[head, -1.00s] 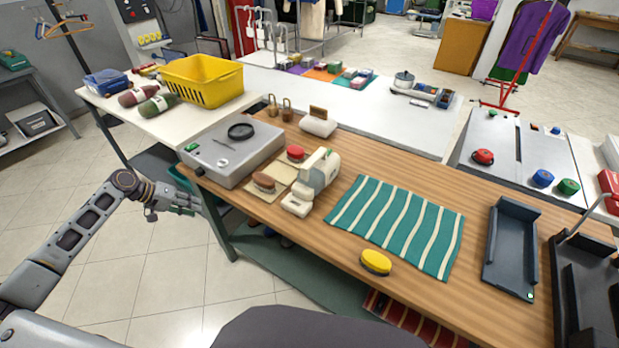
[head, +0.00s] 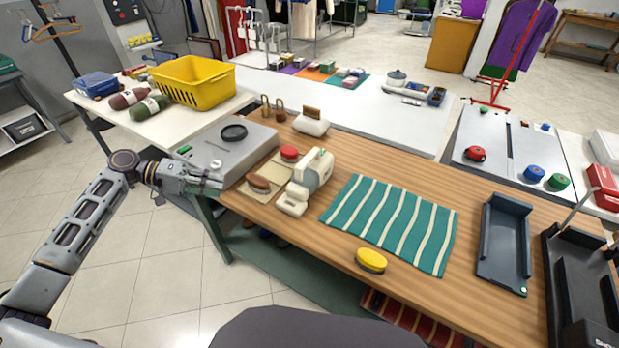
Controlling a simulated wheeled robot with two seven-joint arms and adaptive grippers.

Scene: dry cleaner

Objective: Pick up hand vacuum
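The hand vacuum (head: 316,172) appears to be the cream and grey handheld device with a green button. It stands on the wooden table, left of the striped cloth, its wide nozzle toward the near edge. My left gripper (head: 218,180) is at the table's left end, in front of the grey scale-like box. It is to the left of the hand vacuum and well apart from it. Its fingers are small and seen from the side, so I cannot tell whether they are open. My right gripper is not in view.
Brushes (head: 258,184) on a beige mat lie between my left gripper and the vacuum. The grey box (head: 232,152) stands behind the gripper. A green striped cloth (head: 392,222), a yellow brush (head: 371,260) and a dark tray (head: 503,245) lie to the right.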

